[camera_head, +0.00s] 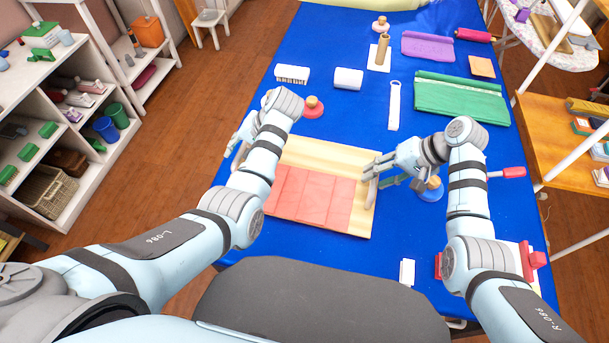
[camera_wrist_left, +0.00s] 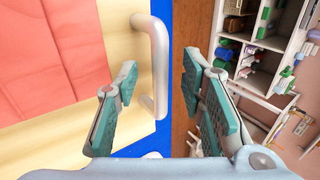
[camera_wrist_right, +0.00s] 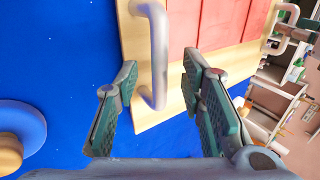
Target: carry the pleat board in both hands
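The pleat board (camera_head: 345,160) is a pale wooden board with red pleated cloth (camera_head: 308,196) on it, lying on the blue table. It has a pale bar handle at each end. My left gripper (camera_head: 238,142) is at the left end, partly hidden by its arm; in the left wrist view the left handle (camera_wrist_left: 160,62) stands between its spread fingers. My right gripper (camera_head: 378,174) is at the right end; in the right wrist view the right handle (camera_wrist_right: 160,60) stands between its spread fingers. Neither gripper is closed on a handle.
The blue table (camera_head: 335,35) holds a red round-knobbed piece (camera_head: 312,108) behind the board and a blue one (camera_head: 431,189) beside my right gripper. A green folded cloth (camera_head: 460,98) lies at the back right. White shelves (camera_head: 55,120) stand to the left.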

